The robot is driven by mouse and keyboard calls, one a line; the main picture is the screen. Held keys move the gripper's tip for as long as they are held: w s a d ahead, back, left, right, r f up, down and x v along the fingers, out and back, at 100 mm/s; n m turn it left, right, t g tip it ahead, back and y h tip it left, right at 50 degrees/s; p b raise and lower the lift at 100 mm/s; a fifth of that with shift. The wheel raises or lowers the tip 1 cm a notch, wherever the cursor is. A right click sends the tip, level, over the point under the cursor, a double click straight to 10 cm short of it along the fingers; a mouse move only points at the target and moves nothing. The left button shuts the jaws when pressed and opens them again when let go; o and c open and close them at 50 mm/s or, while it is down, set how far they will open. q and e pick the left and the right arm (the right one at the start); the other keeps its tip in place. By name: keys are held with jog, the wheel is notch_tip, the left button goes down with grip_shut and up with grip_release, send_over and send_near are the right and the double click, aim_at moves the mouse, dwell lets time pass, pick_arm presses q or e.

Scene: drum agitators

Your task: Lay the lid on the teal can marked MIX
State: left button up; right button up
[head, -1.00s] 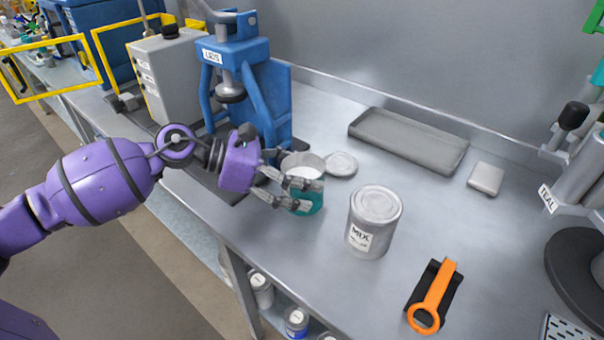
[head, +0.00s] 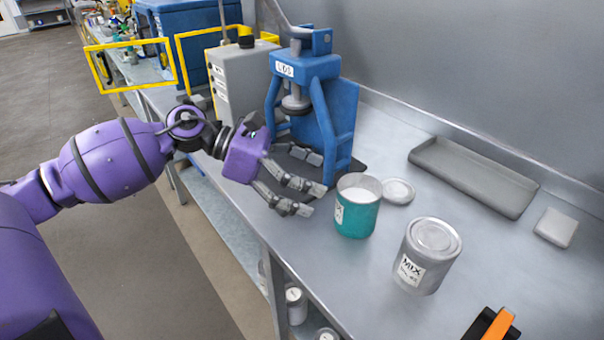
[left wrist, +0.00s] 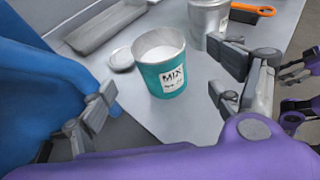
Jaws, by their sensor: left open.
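The teal can (head: 357,218) stands upright and open on the bench, with pale contents. Its MIX label shows in the left wrist view (left wrist: 172,79). A round silver lid (head: 398,191) lies flat on the bench beside it, and also shows in the left wrist view (left wrist: 121,59). My left gripper (head: 316,186) is open and empty, just left of the teal can with a gap. In the left wrist view the can stands between its spread fingers. Purple and grey parts at that view's right edge look like my right gripper (left wrist: 300,75), partly cut off.
A closed grey can (head: 427,255), also labelled MIX, stands right of the teal can. The blue press (head: 312,110) rises close behind my left gripper. A grey tray (head: 470,178) and a small pale block (head: 556,227) lie at the back. An orange-handled tool (head: 497,325) lies at the front.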

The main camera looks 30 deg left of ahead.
pick_arm(q)
jog(key=shift+v, duration=1.15)
pick_arm(e)
jog(key=shift+w, duration=0.3)
jog(key=shift+s, duration=0.15)
